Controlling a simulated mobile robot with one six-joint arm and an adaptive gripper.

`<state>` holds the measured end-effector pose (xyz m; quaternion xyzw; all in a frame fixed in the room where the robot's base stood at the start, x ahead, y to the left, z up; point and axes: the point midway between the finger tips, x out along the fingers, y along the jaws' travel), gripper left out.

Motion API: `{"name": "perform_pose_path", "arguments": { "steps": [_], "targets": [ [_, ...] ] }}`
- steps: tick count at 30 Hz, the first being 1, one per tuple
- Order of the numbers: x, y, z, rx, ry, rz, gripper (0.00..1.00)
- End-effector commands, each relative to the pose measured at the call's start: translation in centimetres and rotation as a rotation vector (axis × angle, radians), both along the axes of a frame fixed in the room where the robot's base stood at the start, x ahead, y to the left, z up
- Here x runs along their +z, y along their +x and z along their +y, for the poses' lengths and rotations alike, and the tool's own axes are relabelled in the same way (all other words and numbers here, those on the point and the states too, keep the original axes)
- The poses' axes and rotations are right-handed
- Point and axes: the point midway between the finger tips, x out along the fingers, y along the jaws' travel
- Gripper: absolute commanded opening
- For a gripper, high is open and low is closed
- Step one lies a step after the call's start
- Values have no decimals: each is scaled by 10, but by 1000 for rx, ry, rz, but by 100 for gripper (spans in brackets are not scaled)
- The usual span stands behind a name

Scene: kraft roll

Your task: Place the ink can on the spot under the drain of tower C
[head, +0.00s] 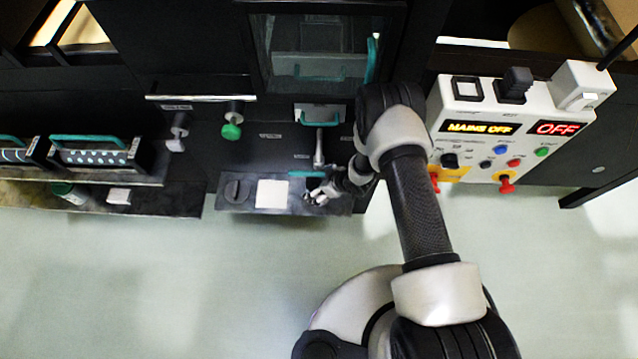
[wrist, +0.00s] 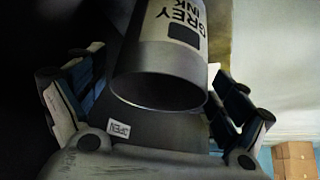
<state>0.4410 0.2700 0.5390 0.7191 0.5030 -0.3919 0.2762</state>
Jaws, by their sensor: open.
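In the wrist view the ink can (wrist: 172,65), marked "GREY INK", stands between my spread fingers with its dark open end facing the camera. My gripper (wrist: 160,100) is open, with one finger on each side of the can. Whether the right finger touches the can is unclear. In the head view my gripper (head: 318,196) is low at the right end of a dark ledge (head: 332,207), and I cannot make out the can there. No label for tower C is readable, and I cannot tell which spot lies under its drain.
The ledge also bears a dark round disc (head: 235,191) and a white square (head: 272,194). Green (head: 231,131) and grey (head: 178,126) knobs stick out above it. A control panel (head: 480,140) reading "MAINS OFF" stands right of my arm. The pale floor (head: 150,280) in front is clear.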

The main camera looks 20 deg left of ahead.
Motion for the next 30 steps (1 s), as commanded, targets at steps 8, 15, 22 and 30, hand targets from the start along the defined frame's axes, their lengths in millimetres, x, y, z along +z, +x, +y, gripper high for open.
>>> {"name": "perform_pose_path", "arguments": {
  "steps": [8, 15, 22, 30],
  "targets": [
    [3, 0, 0, -1, 1, -1, 93],
    [37, -6, -18, -4, -1, 1, 93],
    [78, -15, -44, -4, 0, 0, 93],
    [103, -22, -60, -1, 0, 1, 93]
  ]
}}
